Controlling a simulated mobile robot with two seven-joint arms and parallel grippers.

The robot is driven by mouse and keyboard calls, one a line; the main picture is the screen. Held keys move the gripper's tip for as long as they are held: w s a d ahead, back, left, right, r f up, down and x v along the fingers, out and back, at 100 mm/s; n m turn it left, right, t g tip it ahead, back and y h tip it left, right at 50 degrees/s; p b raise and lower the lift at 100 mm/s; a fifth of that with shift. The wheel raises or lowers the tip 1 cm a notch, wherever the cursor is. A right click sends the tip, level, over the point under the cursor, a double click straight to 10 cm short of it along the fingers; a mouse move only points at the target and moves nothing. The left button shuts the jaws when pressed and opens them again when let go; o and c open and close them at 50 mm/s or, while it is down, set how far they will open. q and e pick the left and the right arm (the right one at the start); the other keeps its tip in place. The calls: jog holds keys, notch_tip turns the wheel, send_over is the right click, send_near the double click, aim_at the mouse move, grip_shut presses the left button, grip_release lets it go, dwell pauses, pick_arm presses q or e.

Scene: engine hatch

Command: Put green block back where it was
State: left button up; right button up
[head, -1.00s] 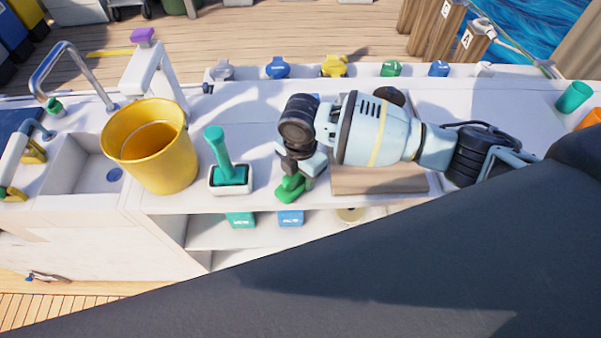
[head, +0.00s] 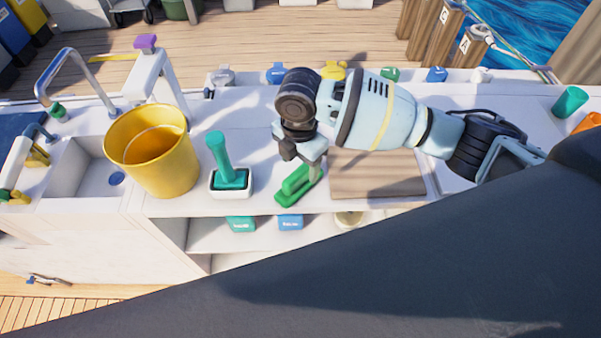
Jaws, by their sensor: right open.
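The green block (head: 291,194) lies on the white counter near its front edge, just left of a wooden board (head: 375,178). My right gripper (head: 302,161) is open above the block, its arm coming in from the right. One finger hangs close to the block's right part; I cannot tell whether it touches. The other finger is up and to the left, clear of the block. My left gripper is not in view.
A teal-handled tool (head: 219,158) stands in a white holder left of the block. A yellow bucket (head: 165,170) is further left beside the sink (head: 75,175). Teal and blue boxes (head: 290,222) sit on the shelf below. Several coloured caps line the back edge.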

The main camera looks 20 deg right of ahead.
aim_at(300, 172)
notch_tip(300, 172, up, 5)
jog(key=shift+r, duration=0.1)
jog(key=shift+s, duration=0.15)
dwell(0.6)
